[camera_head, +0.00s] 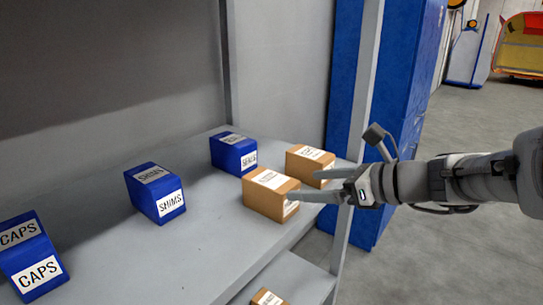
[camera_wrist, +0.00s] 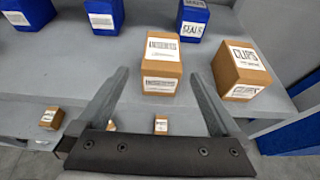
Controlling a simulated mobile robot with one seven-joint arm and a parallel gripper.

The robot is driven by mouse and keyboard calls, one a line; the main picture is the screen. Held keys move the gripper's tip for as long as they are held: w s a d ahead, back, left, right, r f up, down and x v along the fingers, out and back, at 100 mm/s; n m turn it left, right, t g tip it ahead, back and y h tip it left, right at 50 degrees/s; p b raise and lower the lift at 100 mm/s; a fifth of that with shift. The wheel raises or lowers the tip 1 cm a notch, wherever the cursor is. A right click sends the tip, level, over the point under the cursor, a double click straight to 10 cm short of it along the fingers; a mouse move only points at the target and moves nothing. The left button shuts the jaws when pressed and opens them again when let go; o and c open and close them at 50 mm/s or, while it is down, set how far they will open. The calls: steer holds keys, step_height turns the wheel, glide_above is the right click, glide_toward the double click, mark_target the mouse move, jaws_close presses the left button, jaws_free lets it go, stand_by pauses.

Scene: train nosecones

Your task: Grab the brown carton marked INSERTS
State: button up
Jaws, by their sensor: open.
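The brown carton marked INSERTS (camera_wrist: 162,64) stands upright near the shelf's front edge, with white labels on its top and front. In the head view the same carton (camera_head: 264,203) is the nearer of two brown cartons, its label too small to read surely. My gripper (camera_head: 302,185) reaches in from the right, its jaws open. One finger overlaps the carton's right end in that view. In the wrist view my gripper's fingers (camera_wrist: 158,74) point toward the carton, which appears between their tips. I cannot tell whether they touch it.
A brown CLIPS carton (camera_wrist: 240,72) stands close to the right in the wrist view. Behind are blue boxes, SEALS (camera_wrist: 192,20) and SHIMS (camera_head: 156,192), with a CAPS box (camera_head: 32,256) at far left. A shelf post (camera_head: 362,100) rises beside my arm. Smaller brown cartons sit on a lower shelf.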

mark_target(284, 186)
steer(key=b+x, duration=0.2)
steer(key=x, duration=0.4)
steer(key=shift+w+a+f, duration=0.1)
steer(key=shift+f, duration=0.05)
steer(key=b+x, duration=0.1)
steer(key=x, duration=0.1)
steer(key=b+x, duration=0.1)
steer(key=x, duration=0.1)
steer(key=shift+w+f, duration=0.25)
steer(key=shift+f, duration=0.15)
steer(key=shift+w+a, duration=0.2)
steer(key=shift+a, duration=0.1)
steer(key=c, duration=1.4)
steer(key=shift+c, duration=0.3)
steer(key=shift+r, duration=0.15)
